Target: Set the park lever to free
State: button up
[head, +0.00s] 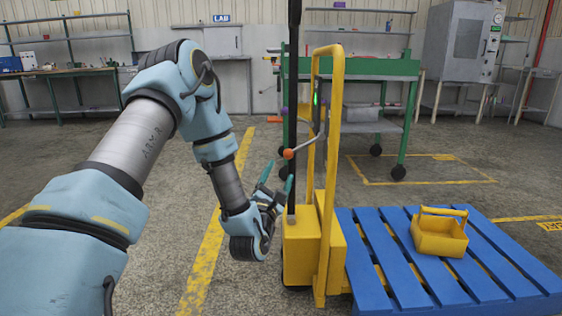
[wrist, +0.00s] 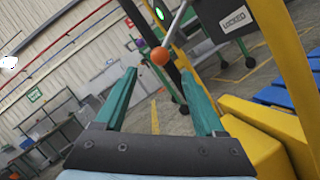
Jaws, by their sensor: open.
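The park lever (head: 305,145) is a thin grey rod with an orange ball knob (head: 288,154) on a yellow truck with a tall mast frame (head: 332,170). In the wrist view the knob (wrist: 160,57) shows between and just beyond my fingertips, with the rod rising to the right. A dark plate there reads LOCKED (wrist: 236,19). My gripper (head: 277,177) is open and empty, its teal fingers pointing up just below and left of the knob. In the wrist view my gripper (wrist: 159,75) does not visibly touch the knob.
The truck's yellow body (head: 312,250) stands close right of my gripper. A black upright post (head: 292,100) rises beside the lever. A blue pallet (head: 390,270) with a yellow tool carrier (head: 438,236) lies right. A green cart (head: 385,68) stands behind. Floor to the left is clear.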

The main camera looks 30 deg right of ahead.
aim_at(286, 158)
jog(key=b+x, duration=0.1)
jog(key=x, duration=0.8)
jog(key=shift+w+d+r, duration=0.15)
jog(key=shift+w+d, duration=0.05)
grip_shut()
dwell(1.1)
